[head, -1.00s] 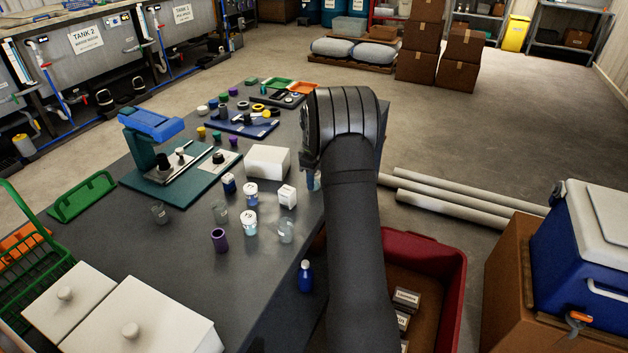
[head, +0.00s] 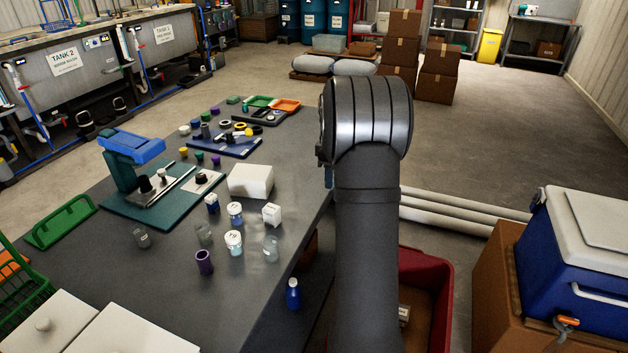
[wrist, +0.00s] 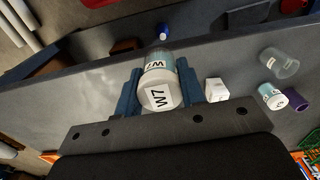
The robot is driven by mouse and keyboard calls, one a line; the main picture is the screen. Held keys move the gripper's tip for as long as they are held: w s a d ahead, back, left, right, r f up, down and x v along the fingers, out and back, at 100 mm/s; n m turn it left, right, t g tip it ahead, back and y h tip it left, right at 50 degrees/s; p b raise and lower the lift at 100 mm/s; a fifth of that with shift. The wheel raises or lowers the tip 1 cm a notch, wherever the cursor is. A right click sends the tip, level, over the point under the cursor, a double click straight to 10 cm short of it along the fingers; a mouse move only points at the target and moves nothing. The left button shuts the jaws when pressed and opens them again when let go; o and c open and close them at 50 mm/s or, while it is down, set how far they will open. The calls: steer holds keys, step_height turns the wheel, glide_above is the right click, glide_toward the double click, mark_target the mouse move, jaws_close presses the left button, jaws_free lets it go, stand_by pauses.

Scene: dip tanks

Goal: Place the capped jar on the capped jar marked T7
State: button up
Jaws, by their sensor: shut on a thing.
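My gripper (wrist: 159,78) is shut on a capped jar (wrist: 160,93) with a white lid and pale blue contents; its labels read W7. In the head view the arm hides most of the gripper and the jar. Two white-capped jars stand on the grey bench, a nearer one (head: 234,245) and one behind it (head: 236,214). The nearer one also shows in the wrist view (wrist: 271,97), at the right, apart from my gripper. Their lid marks are too small to read surely, so I cannot tell which is T7.
A white cube (head: 272,214), clear glass (head: 271,248), purple cup (head: 204,263) and white block (head: 250,181) stand close around the jars. A teal press stand (head: 128,172) is left. The near bench is partly clear.

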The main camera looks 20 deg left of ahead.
steer(key=shift+s+r, duration=0.2)
steer(key=shift+r, duration=0.15)
steer(key=s+a+r, duration=0.3)
steer(key=s+a, duration=0.2)
steer(key=a, duration=0.2)
steer(key=s+a+r, duration=0.4)
steer(key=s+a, duration=0.1)
steer(key=a, duration=0.1)
glide_above(234, 206)
steer(key=f, duration=0.7)
steer(key=shift+d, duration=0.2)
steer(key=shift+s+a+f, duration=0.1)
steer(key=shift+a+f, duration=0.05)
steer(key=shift+f, duration=2)
steer(key=shift+f, duration=0.1)
steer(key=o, duration=1)
steer(key=shift+f, duration=0.1)
